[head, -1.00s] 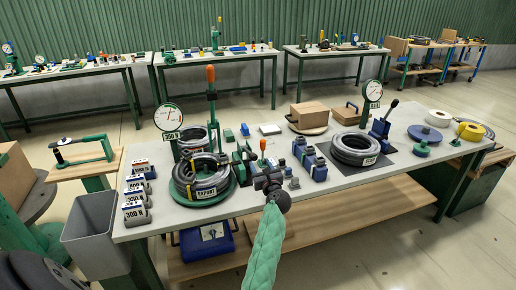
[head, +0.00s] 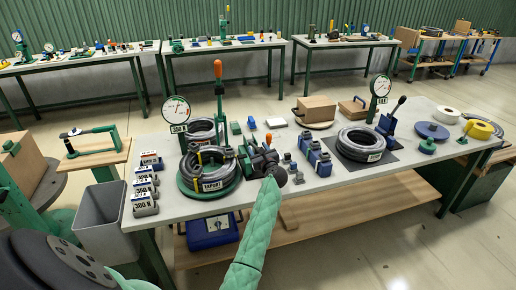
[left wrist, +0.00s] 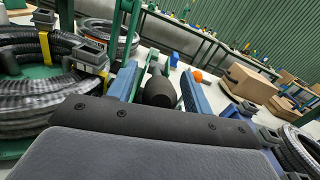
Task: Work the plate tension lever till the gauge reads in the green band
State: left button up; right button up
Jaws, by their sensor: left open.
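A round dial gauge (head: 176,108) stands at the bench's back left, above a 350 label; its needle against the band is too small to read. An upright lever with an orange grip (head: 218,70) stands just right of it. A green round plate (head: 190,190) carries a hose coil tagged EXPORT (head: 212,183). My left gripper (head: 250,158) is open just right of that coil, over a small device with an orange knob (head: 268,138). In the left wrist view, a black cylinder (left wrist: 158,91) shows between the blue fingers, apparently ungripped; the orange knob (left wrist: 197,75) is beyond. My right gripper is out of view.
A second gauge (head: 381,86), a black-handled blue lever (head: 390,122) and another hose coil (head: 361,143) stand to the right. Blue blocks (head: 316,160) lie close right of my gripper. Weights marked 300 N and 350 N (head: 146,187) line the left edge. A grey bin (head: 103,218) stands below.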

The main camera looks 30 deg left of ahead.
pick_arm(q)
jog(key=shift+w+a, duration=0.1)
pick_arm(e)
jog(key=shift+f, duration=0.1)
pick_arm(q)
jog(key=shift+c, duration=0.2)
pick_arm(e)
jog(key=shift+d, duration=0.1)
pick_arm(q)
grip_shut()
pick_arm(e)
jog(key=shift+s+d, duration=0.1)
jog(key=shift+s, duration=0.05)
